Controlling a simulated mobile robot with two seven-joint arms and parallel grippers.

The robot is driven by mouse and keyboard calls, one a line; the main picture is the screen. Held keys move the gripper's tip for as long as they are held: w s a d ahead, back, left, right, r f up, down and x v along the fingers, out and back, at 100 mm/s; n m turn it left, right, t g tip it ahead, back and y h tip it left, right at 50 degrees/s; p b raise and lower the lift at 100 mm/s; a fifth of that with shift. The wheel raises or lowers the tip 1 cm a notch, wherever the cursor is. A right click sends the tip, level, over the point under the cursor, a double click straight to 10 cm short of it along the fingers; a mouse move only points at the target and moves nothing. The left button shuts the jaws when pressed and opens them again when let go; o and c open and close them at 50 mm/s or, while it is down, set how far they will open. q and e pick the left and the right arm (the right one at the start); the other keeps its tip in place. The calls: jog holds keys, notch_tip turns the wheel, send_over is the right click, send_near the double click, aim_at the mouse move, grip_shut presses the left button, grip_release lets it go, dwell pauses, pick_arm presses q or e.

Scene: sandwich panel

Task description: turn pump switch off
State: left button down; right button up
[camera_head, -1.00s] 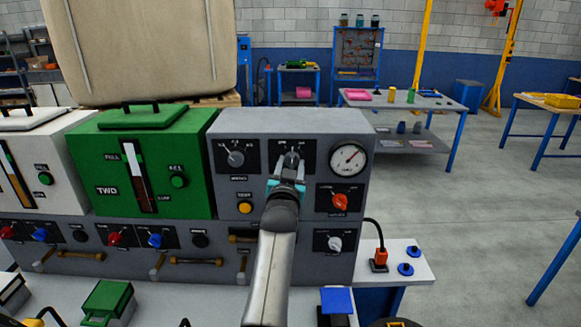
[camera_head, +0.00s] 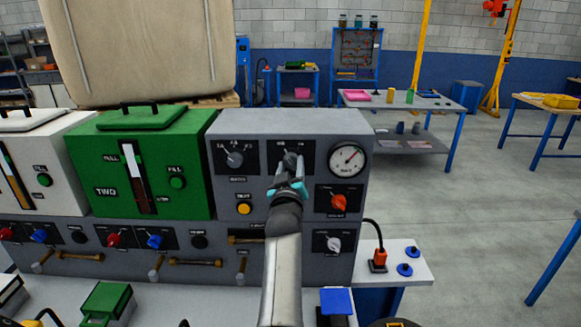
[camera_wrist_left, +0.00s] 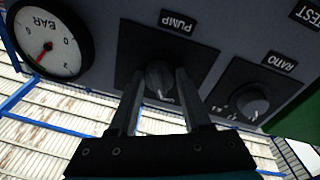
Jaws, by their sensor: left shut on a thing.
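The pump switch (camera_wrist_left: 160,82) is a dark grey knob on a black plate marked PUMP, seen upside down in the left wrist view. In the head view the pump switch (camera_head: 291,160) is on the upper front of the grey panel (camera_head: 225,263), left of the gauge. My left gripper (camera_head: 288,183) is at the switch, its arm reaching up from below. In the left wrist view the two dark fingers of my left gripper (camera_wrist_left: 158,90) stand on either side of the knob, shut on it. The gripper hides the knob's lower part in the head view.
The ratio knob (camera_head: 235,159) is to the left and the gauge (camera_head: 347,159) to the right. A green tank (camera_head: 105,165) stands at the left.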

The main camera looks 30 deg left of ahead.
dwell(0.3)
pick_arm(q)
jog(key=shift+c, duration=1.8)
grip_release()
